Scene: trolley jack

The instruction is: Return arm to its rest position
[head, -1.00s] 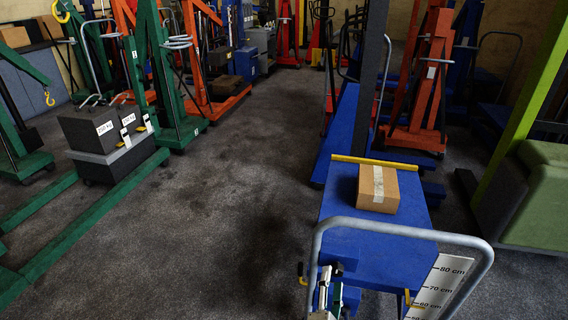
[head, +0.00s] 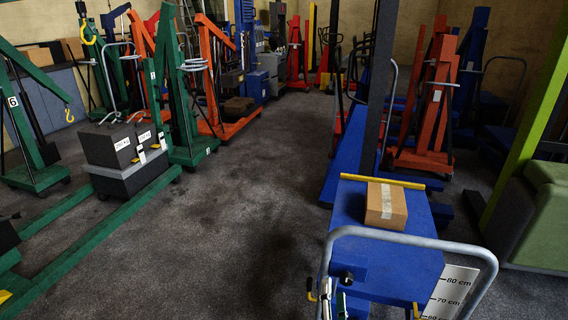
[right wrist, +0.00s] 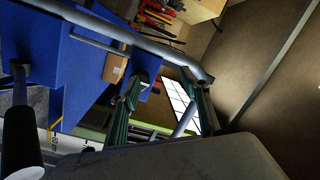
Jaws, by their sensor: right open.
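My right gripper (head: 334,300) shows at the bottom edge of the head view, just inside the left side of the trolley jack's grey tube handle. It is partly cut off by the frame. In the right wrist view its two green fingers (right wrist: 158,108) stand apart with nothing between them. The blue trolley jack (head: 400,268) has a flat blue platform, the bent grey handle (head: 410,238) and a yellow bar at its far edge. A brown cardboard box (head: 386,206) sits on the platform; it also shows in the right wrist view (right wrist: 115,67). My left gripper is not in view.
A height scale (head: 452,290) stands beside the platform's right side. Green cranes and a stack of grey weights (head: 128,155) stand at the left. A green padded block (head: 540,215) is at the right. The grey floor (head: 240,210) between is clear.

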